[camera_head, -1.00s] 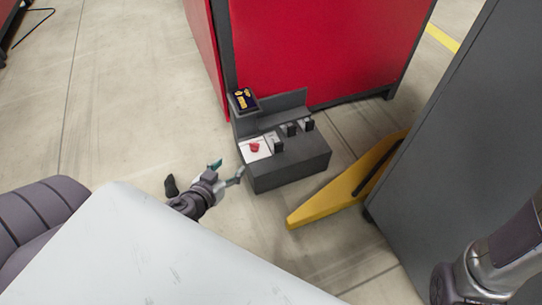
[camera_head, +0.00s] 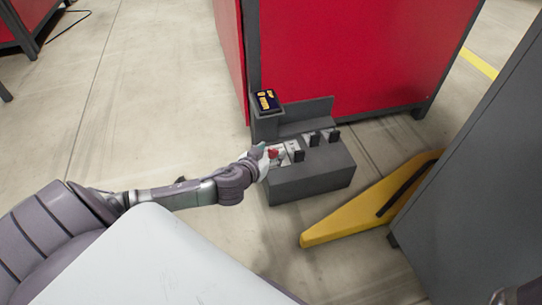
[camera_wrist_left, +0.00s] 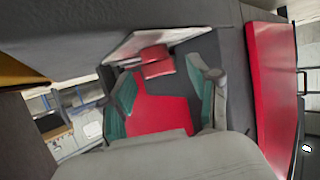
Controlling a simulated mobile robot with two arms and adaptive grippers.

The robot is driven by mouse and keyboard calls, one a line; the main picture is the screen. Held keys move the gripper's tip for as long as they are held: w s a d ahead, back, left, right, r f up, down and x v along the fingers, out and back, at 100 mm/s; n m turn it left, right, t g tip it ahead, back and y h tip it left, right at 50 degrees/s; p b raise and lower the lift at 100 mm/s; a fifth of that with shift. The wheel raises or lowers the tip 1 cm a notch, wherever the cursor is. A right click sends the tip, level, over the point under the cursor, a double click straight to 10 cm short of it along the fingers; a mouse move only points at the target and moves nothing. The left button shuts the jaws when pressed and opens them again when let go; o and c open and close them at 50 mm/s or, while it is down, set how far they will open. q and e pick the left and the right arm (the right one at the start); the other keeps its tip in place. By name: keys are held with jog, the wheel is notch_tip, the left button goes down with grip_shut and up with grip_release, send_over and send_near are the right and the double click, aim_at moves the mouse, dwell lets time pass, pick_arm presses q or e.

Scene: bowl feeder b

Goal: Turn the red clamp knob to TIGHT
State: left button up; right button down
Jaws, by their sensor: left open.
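The red clamp knob (camera_head: 273,153) sits on a white plate (camera_head: 291,147) at the left end of a dark grey fixture box (camera_head: 315,180). My left gripper (camera_head: 265,158) is at the knob, reaching in from the left. In the left wrist view the open fingers (camera_wrist_left: 161,92), with teal pads, stand either side of a broad red shape that looks like the knob (camera_wrist_left: 155,62). I cannot tell whether the pads touch it. The plate's markings are too small or hidden to read. My right gripper is out of view.
A small dark panel with yellow markings (camera_head: 266,101) stands at the box's back left corner. Several black clamps line the box top. A red cabinet (camera_head: 345,60) is behind, a yellow wedge-shaped piece (camera_head: 350,215) and grey cabinet (camera_head: 470,150) at right.

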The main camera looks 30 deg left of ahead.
pick_arm(q)
jog(key=shift+w, duration=0.25)
